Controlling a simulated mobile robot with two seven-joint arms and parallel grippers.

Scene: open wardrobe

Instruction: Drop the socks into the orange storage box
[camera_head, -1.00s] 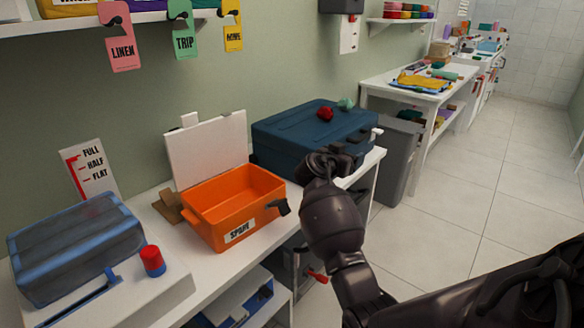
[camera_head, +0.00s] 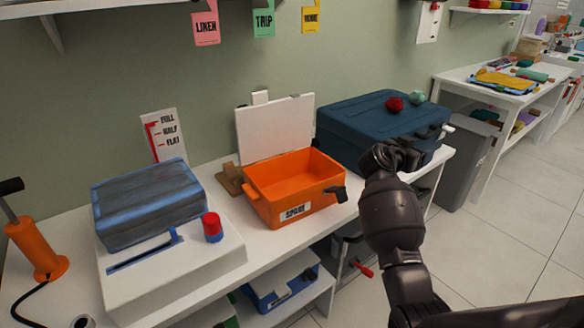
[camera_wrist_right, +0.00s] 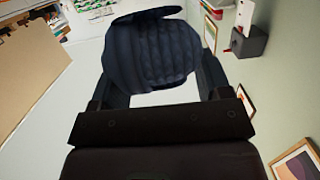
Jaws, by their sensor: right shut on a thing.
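The orange storage box (camera_head: 325,197) stands on the white bench in the head view. Its white lid (camera_head: 272,130) is up at the back, and its inside looks empty from here. My right gripper (camera_head: 390,156) is to the right of the box, in front of the blue case. In the right wrist view, my right gripper (camera_wrist_right: 155,75) is shut on a dark navy, ribbed sock bundle (camera_wrist_right: 160,50). In the head view the bundle is hard to tell from the dark gripper. My left gripper is out of view.
A blue case (camera_head: 350,125) with a red bundle (camera_head: 394,104) and a green bundle (camera_head: 417,97) on top stands right of the box. A white device with a blue pack (camera_head: 145,205) and red knob (camera_head: 212,225) stands left. A grey bin (camera_head: 468,165) is beyond the bench.

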